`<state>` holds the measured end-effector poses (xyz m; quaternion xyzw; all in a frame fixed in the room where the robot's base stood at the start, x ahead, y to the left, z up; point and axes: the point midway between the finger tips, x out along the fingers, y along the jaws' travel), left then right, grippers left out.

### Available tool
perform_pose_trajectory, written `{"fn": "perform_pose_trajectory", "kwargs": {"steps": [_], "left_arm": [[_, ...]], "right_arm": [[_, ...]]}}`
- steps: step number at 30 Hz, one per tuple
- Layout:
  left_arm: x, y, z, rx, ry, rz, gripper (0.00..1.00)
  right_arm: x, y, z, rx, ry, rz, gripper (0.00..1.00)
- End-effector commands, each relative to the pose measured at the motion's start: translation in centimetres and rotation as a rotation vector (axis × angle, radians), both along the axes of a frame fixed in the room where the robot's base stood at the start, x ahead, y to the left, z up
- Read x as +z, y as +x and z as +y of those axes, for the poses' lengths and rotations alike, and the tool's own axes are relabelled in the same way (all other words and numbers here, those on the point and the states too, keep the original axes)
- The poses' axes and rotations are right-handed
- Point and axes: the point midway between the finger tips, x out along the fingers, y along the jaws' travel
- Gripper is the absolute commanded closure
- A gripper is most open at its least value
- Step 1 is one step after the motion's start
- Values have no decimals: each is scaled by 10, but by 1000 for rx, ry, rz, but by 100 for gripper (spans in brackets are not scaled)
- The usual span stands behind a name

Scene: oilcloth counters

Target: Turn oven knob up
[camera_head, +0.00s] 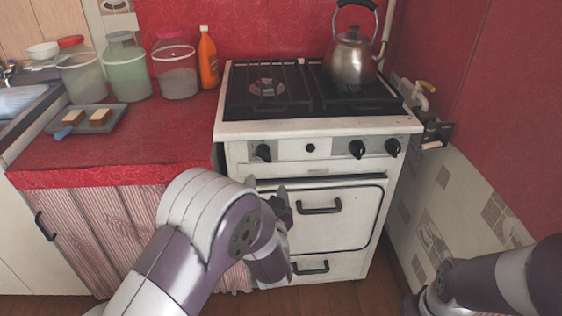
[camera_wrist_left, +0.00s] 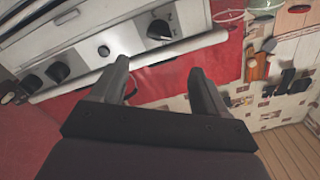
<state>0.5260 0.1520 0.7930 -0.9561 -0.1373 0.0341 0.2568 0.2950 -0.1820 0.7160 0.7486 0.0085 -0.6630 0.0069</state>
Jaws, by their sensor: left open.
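The white oven (camera_head: 315,225) stands against the back wall. Its front panel carries black knobs: a left knob (camera_head: 263,152), a middle-right knob (camera_head: 357,148) and a far-right knob (camera_head: 392,147), with a small black button (camera_head: 310,147) between. My left gripper (camera_head: 284,200) is in front of the oven door, below and right of the left knob. In the left wrist view, my open, empty left gripper (camera_wrist_left: 158,72) points toward the panel; a knob (camera_wrist_left: 159,31) shows beyond the fingertips, apart from them. My right arm is at the lower right; its gripper's jaws cannot be made out.
A kettle (camera_head: 353,60) stands on the back right of the stovetop. The red counter (camera_head: 130,150) at left holds jars, an orange bottle (camera_head: 208,58) and a tray (camera_head: 88,121). The oven door handle (camera_head: 320,207) sticks out near my left gripper. The tiled wall closes the right side.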

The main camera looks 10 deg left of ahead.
Motion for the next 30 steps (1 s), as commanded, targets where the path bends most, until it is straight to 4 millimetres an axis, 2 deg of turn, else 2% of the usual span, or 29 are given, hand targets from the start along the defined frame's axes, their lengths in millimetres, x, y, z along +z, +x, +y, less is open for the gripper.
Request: {"fn": "perform_pose_trajectory", "kwargs": {"steps": [9,15,19,26,29,30], "left_arm": [[-3,72,22,0,-1,1,26],[-2,107,31,-2,-3,2,26],[-1,115,33,-4,-2,3,26],[0,116,33,-4,-3,3,26],[-1,115,33,-4,-3,3,55],[-1,115,33,-4,-3,3,68]], "right_arm": [[-18,0,0,0,0,1,100],[-23,0,0,0,0,1,100],[-24,0,0,0,0,1,100],[-24,0,0,0,0,1,100],[-24,0,0,0,0,1,100],[-24,0,0,0,0,1,100]]}}
